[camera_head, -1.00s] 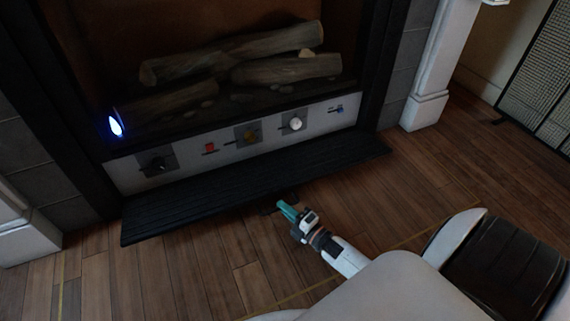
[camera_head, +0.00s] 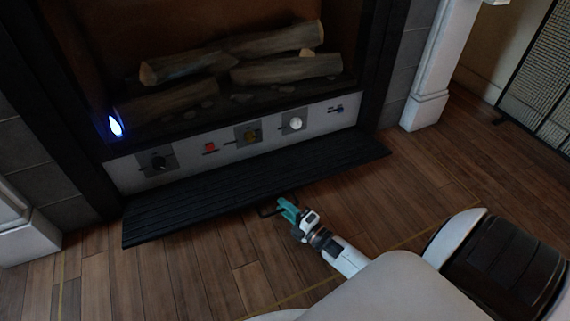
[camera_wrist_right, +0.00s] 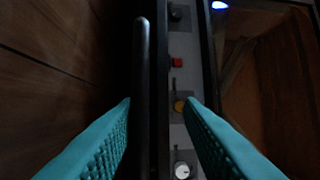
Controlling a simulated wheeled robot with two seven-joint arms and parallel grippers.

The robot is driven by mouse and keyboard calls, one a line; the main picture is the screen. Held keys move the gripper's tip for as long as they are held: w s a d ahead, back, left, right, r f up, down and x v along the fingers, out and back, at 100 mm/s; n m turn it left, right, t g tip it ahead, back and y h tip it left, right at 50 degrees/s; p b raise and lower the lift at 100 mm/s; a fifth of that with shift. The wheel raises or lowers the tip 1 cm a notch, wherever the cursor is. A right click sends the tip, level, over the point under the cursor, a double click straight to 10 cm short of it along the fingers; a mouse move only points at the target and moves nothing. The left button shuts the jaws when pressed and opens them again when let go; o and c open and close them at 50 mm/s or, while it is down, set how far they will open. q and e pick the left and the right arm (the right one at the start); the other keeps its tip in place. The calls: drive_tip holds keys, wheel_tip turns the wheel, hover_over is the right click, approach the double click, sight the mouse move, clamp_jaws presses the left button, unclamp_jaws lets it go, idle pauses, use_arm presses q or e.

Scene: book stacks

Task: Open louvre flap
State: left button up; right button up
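The louvre flap (camera_head: 215,196) is a dark slatted panel along the bottom of the fireplace, below the control strip. It juts out over the floor in the head view. A thin dark handle (camera_head: 266,210) shows at its front edge. My right gripper (camera_head: 285,207) has teal fingers and is at this handle. In the right wrist view the fingers are apart, with the handle bar (camera_wrist_right: 141,80) and the flap's dark edge (camera_wrist_right: 163,100) showing between them. Contact with the handle cannot be told. My left gripper is not in view.
Above the flap is a control strip with a black knob (camera_head: 158,163), a red switch (camera_head: 210,148), a yellow knob (camera_head: 250,135) and a white knob (camera_head: 295,123). A blue flame (camera_head: 116,127) and logs (camera_head: 285,70) are behind. The wooden floor (camera_head: 200,270) in front is clear.

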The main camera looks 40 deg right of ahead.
drive_tip(key=s+p, duration=0.1)
drive_tip(key=s, duration=0.3)
drive_tip(key=s+d+p, duration=0.1)
drive_tip(key=s, duration=0.1)
drive_tip(key=shift+s+f+p, duration=0.15)
drive_tip(key=shift+p, duration=0.2)
drive_tip(key=shift+s+d+f, duration=0.1)
drive_tip(key=shift+s+f, duration=0.05)
drive_tip(key=shift+s, duration=0.2)
